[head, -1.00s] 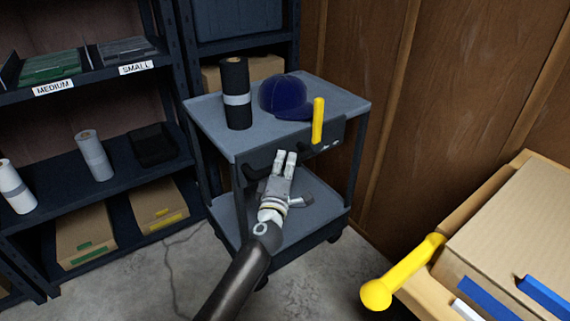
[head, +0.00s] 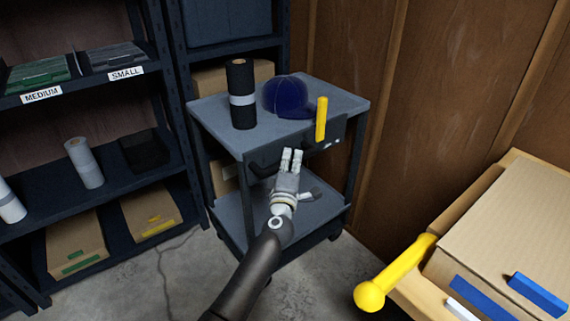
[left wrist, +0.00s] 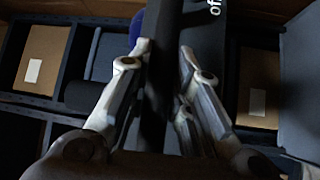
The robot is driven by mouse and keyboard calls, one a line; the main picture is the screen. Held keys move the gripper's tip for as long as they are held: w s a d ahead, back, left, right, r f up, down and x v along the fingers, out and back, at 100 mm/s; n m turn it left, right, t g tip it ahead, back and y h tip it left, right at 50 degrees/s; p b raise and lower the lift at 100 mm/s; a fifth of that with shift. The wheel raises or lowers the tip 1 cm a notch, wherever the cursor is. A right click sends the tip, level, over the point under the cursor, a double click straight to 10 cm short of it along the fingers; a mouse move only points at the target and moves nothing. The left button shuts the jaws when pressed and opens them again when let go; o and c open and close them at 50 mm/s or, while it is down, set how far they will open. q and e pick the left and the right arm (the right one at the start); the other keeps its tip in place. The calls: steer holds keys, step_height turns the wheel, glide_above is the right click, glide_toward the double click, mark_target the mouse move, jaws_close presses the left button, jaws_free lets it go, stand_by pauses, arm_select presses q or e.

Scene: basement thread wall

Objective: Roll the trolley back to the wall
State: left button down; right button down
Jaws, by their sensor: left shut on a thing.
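The grey two-shelf trolley (head: 205,113) stands in the middle of the head view, close to the dark shelving behind it and the wood-panelled wall at its right. A dark push handle runs along its near side. My left gripper (head: 291,160) is at this handle, and in the left wrist view its two fingers (left wrist: 165,75) close on the dark bar (left wrist: 160,95). My right gripper is not in view.
Shelving (head: 110,200) with rolls and boxes stands at the left. A wooden bench (head: 520,160) with a cardboard box (head: 505,230) and a yellow round-ended bar (head: 395,275) is at the lower right.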

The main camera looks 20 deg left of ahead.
arm_select(q)
steer(key=shift+d+r, duration=0.1)
steer(key=shift+r, duration=0.05)
steer(key=c, duration=1.6)
jaws_free()
steer(key=shift+w, duration=0.1)
steer(key=shift+c, duration=0.2)
steer(key=o, duration=0.3)
steer(key=shift+w+d, duration=0.15)
steer(key=shift+s+d+f, duration=0.2)
steer(key=shift+s+f, duration=0.1)
steer(key=shift+s, duration=1.7)
steer(key=shift+s+d+f, duration=0.2)
steer(key=shift+s+f, duration=0.15)
steer(key=shift+s, duration=1.65)
steer(key=shift+s+d+f, duration=0.2)
steer(key=shift+s+f, duration=0.1)
steer(key=shift+s, duration=1.7)
